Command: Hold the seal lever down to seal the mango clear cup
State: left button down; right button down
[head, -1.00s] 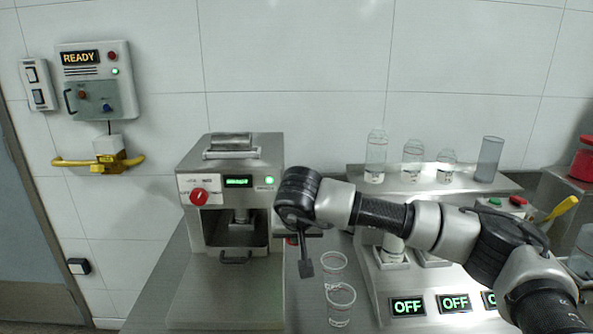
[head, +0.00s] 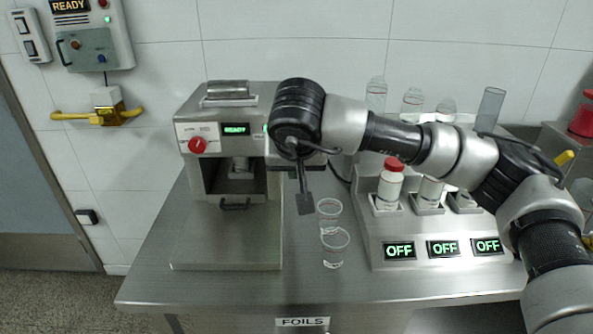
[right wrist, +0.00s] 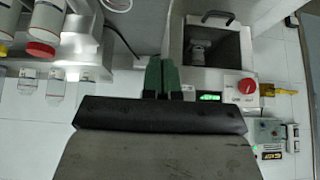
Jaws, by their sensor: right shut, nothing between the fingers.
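The sealing machine (head: 257,116) is a steel box with a red knob (head: 198,145), a lit green display and an open front chamber. I see no cup in the visible part of the chamber. The seal lever cannot be made out for certain; my right wrist covers the machine's right side. Two clear cups (head: 335,248) stand on the counter right of the machine, and no mango marking is readable. My right gripper (head: 305,205) points down beside the machine, shut and empty. Its green fingers (right wrist: 161,76) are together in the right wrist view. My left gripper is out of view.
The counter (head: 225,285) is clear in front of the machine.

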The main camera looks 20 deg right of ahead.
jog(key=s+r, duration=0.1)
jog(key=s+a+r, duration=0.1)
jog(key=s, duration=0.1)
jog(key=shift+r, duration=0.25)
dwell(0.6)
